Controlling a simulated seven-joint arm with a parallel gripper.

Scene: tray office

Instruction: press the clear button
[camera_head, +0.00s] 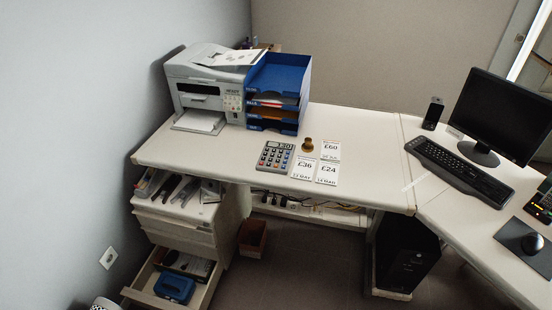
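A grey calculator (275,157) lies on the white desk, left of the price cards and in front of the blue letter tray. Its display (279,146) shows dark digits that look like 120, too small to be sure. Below the display are rows of small keys, some coloured. The clear button is too small to single out by its label. My gripper is not in view, and nothing covers the calculator.
A small brown stamp-like object (308,145) stands beside the calculator, near price cards (303,167). A printer (210,88) and blue letter tray (278,87) stand behind. A monitor (497,115) and keyboard (458,168) are right. An open drawer (143,288) juts out below left.

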